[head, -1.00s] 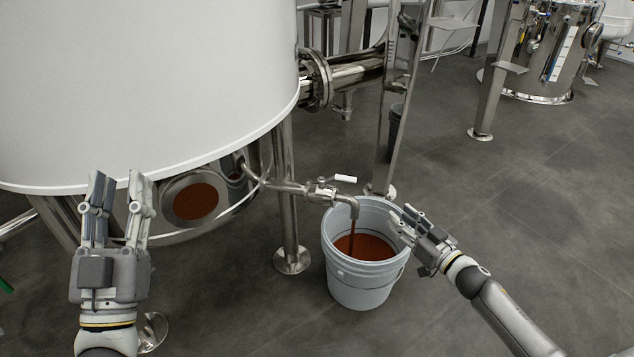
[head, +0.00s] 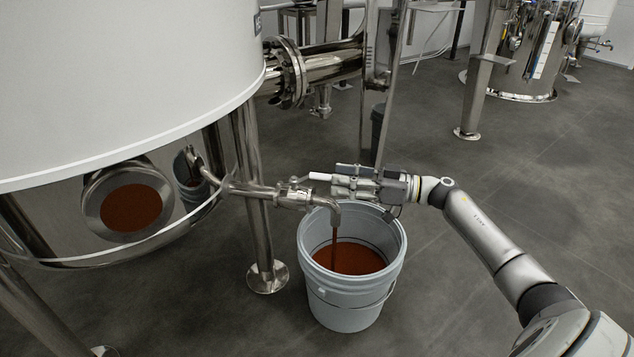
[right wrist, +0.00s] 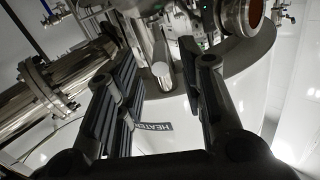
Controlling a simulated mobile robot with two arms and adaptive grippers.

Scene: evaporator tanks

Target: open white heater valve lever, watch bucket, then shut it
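The white valve lever (head: 319,177) stands out to the right from the steel drain valve (head: 292,195), along the pipe. Red-brown liquid (head: 348,258) runs from the spout (head: 336,210) into the grey-white bucket (head: 345,310), which is partly filled. My right gripper (head: 338,182) is at the lever's free end, above the bucket's back rim. In the right wrist view its fingers (right wrist: 165,90) are apart, with the pale lever (right wrist: 161,56) showing between and beyond them. Contact cannot be told. My left gripper is out of view.
The large white tank (head: 120,80) fills the upper left. A steel leg (head: 255,190) stands left of the bucket. A ladder-like steel frame (head: 376,90) stands behind it. A HEATER label (right wrist: 152,126) shows in the right wrist view.

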